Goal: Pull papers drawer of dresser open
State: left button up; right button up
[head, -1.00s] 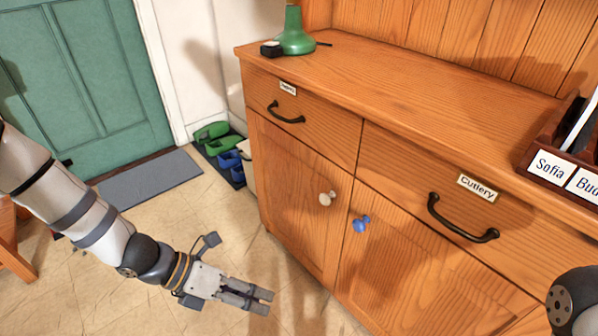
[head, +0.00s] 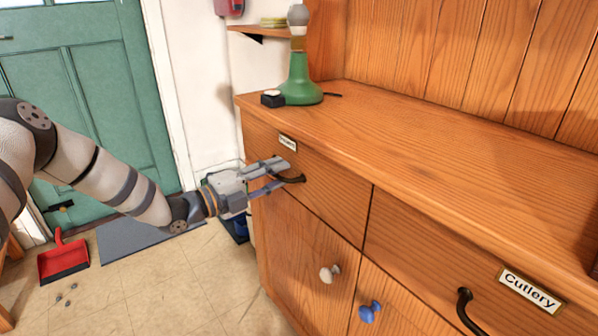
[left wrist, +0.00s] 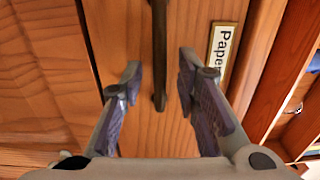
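The papers drawer (head: 335,193) is the upper left drawer of the wooden dresser, and it looks shut. Its small label (head: 288,143) is too blurred to read in the head view, but "Pape" shows on the label (left wrist: 222,52) in the left wrist view. My left gripper (head: 283,172) is at the drawer's dark handle (head: 293,180), which it partly hides. In the left wrist view, my open fingers (left wrist: 160,72) stand on either side of the handle (left wrist: 159,60), with gaps on both sides. My right gripper is not in view.
The Cutlery drawer (head: 455,245) is to the right. Below are cupboard doors with a white knob (head: 330,273) and a blue knob (head: 369,311). A green lamp base (head: 300,82) stands on the dresser top. A red dustpan (head: 63,260) lies on the floor.

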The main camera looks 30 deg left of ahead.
pick_arm(q)
jog(key=shift+w+d, duration=0.1)
jog(key=shift+w, duration=0.2)
jog(key=shift+s, duration=0.1)
jog(key=shift+c, duration=0.3)
grip_shut()
jog(key=shift+s, duration=0.1)
